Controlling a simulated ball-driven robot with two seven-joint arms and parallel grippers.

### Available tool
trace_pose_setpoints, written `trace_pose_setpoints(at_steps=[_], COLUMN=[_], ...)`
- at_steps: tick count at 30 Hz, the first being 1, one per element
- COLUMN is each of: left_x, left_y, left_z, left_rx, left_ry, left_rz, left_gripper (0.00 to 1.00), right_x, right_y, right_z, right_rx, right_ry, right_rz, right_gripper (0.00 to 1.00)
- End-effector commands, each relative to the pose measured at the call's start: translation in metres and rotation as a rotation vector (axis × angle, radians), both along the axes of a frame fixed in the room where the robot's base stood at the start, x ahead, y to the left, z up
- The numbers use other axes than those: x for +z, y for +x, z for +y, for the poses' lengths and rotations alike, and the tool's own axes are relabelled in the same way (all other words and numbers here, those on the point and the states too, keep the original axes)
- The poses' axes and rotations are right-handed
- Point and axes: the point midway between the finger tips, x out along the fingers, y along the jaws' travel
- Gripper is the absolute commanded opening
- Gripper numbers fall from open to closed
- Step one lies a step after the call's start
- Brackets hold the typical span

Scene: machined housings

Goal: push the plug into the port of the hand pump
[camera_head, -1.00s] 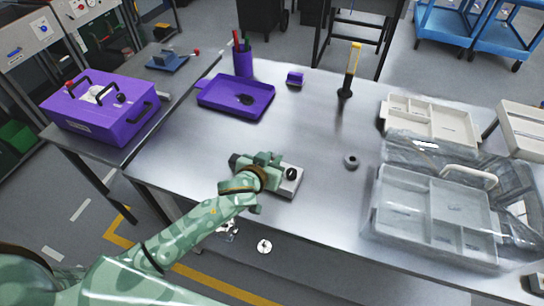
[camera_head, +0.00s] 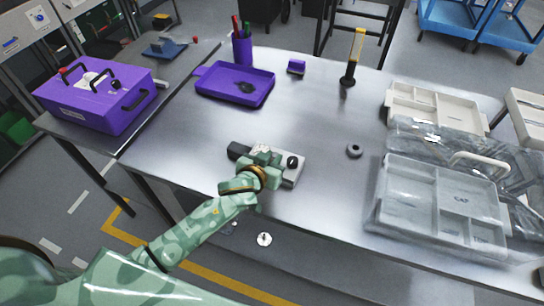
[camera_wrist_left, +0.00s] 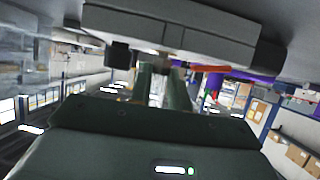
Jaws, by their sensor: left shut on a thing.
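The hand pump (camera_head: 295,178) appears to be the light grey block with a black round part on top, lying near the front edge of the metal table. My left gripper (camera_head: 263,154) is right beside it, partly covering its left side. In the left wrist view the grey block (camera_wrist_left: 170,28) hangs across the top, just beyond the fingertips (camera_wrist_left: 163,74). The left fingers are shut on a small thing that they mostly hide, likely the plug. I cannot tell whether it is in the port. My right gripper is not in view.
A purple tray (camera_head: 215,92), a pen cup (camera_head: 242,50) and a yellow-topped tool (camera_head: 351,70) stand farther back. Pale compartment trays (camera_head: 436,105) and a clear-lidded box (camera_head: 410,200) fill the right. The table's middle is clear.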

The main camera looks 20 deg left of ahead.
Motion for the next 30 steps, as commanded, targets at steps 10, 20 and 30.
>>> trace_pose_setpoints(at_steps=[10, 20, 30], left_x=[-0.001, -0.0035, -0.0088], left_y=[0.0001, 0.0, -0.0002], left_z=[0.0, 0.0, -0.0001], left_rx=[0.0, 0.0, 0.0], left_ry=[0.0, -0.001, -0.001], left_rz=[0.0, 0.001, 0.001], left_gripper=[0.0, 0.0, 0.0], right_x=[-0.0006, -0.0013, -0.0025], right_y=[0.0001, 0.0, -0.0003], right_z=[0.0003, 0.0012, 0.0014], right_rx=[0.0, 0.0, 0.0], right_ry=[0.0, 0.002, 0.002], right_rz=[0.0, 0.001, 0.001], right_gripper=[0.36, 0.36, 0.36])
